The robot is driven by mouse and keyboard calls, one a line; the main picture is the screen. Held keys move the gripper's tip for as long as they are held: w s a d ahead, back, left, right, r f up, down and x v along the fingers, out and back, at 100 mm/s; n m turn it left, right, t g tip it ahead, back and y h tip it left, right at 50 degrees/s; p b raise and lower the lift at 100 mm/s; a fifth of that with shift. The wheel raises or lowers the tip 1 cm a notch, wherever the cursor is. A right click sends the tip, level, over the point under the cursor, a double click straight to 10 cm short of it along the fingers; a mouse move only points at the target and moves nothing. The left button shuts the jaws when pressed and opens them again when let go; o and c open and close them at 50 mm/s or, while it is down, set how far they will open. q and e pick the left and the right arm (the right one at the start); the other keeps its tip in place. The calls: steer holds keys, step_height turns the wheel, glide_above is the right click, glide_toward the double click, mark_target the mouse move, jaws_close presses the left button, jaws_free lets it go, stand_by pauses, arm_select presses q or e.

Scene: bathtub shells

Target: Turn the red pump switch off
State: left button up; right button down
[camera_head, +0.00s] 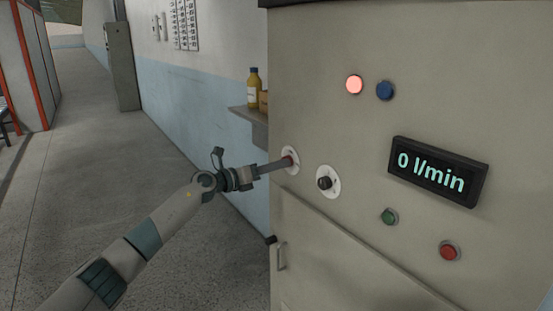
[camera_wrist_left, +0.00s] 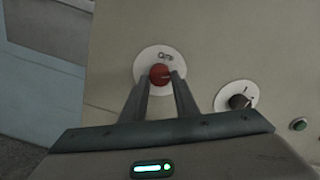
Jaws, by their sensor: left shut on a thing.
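The red pump switch (camera_wrist_left: 160,74) is a round red knob on a white disc on the cabinet's front panel. In the head view only a bit of red shows on its white disc (camera_head: 291,160), the rest being hidden by my gripper. My left gripper (camera_wrist_left: 160,82) has its two fingers on either side of the red knob and is shut on it. In the head view, my left gripper (camera_head: 284,163) reaches the panel from the left. The display (camera_head: 437,172) reads 0 l/min. My right gripper is not in view.
A black knob on a white disc (camera_head: 328,182) sits just right of the red switch. The panel also has a lit red lamp (camera_head: 354,84), a blue button (camera_head: 385,91), a green button (camera_head: 389,217) and a red button (camera_head: 449,251). A shelf with a yellow bottle (camera_head: 253,89) is behind left.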

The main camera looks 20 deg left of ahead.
arm_select(q)
steer(key=shift+r+n+p, duration=0.15)
steer(key=shift+n+p, duration=5.1)
steer(key=shift+n, duration=0.95)
steer(key=o, duration=1.1)
steer(key=shift+c, duration=0.2)
steer(key=shift+s+a, duration=0.1)
steer(key=shift+s, duration=0.05)
steer(key=b+v, duration=0.6)
steer(key=v, duration=1.1)
